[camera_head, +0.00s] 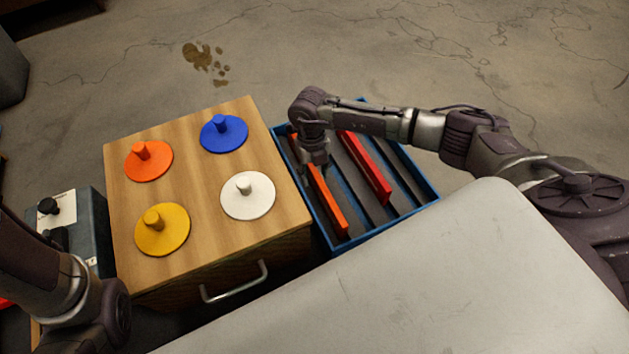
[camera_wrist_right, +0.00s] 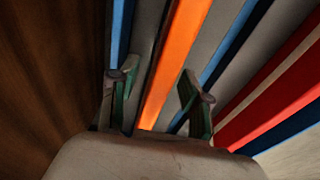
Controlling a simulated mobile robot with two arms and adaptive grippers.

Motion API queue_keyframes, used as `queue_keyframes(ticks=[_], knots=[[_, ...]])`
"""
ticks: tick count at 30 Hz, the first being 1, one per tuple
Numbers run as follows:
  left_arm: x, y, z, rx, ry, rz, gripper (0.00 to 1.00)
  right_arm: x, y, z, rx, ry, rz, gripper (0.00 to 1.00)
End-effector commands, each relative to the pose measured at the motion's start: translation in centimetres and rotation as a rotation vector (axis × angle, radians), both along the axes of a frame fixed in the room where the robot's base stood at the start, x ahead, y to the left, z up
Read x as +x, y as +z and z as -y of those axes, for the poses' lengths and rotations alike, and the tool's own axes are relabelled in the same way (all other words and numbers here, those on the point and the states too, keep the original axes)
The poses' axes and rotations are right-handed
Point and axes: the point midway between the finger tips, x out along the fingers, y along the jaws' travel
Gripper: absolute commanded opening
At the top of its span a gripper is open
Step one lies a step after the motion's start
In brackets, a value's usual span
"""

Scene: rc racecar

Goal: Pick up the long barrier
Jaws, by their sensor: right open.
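A long orange barrier (camera_head: 331,207) lies along the left side of a blue-rimmed crate (camera_head: 420,205). A red barrier (camera_head: 366,165), which looks shorter, lies to its right in the same crate. My right gripper (camera_head: 317,168) is over the orange barrier and hides part of it. In the right wrist view, the open fingers of the right gripper (camera_wrist_right: 157,84) show on either side of the orange barrier (camera_wrist_right: 176,55), with gaps on both sides. I cannot tell how deep the fingertips reach beside it. My left arm shows at the lower left, but its gripper is not visible.
A wooden cabinet (camera_head: 205,180) with orange, blue, yellow and white knobbed discs stands close to the crate's left. A pale grey surface (camera_head: 450,290) fills the lower right. A dark box (camera_head: 85,215) stands left of the cabinet. Bare floor lies behind.

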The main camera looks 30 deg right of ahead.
Motion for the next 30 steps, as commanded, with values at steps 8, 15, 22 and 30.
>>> queue_keyframes(ticks=[8,15,22,30], knots=[[0.0,0.1,0.0,0.0,0.0,0.0,0.4,0.0,0.2,0.0,0.0,0.0,0.0,0.21],[0.0,0.1,0.0,0.0,0.0,0.0,0.4,0.0,0.2,0.0,0.0,0.0,0.0,0.0],[0.0,0.2,0.0,0.0,0.0,0.0,0.4,0.0,0.2,0.0,0.001,0.0,0.001,0.0],[0.1,2.6,0.0,0.001,0.001,-0.003,0.4,0.1,3.3,0.0,0.0,0.001,0.002,0.0]])
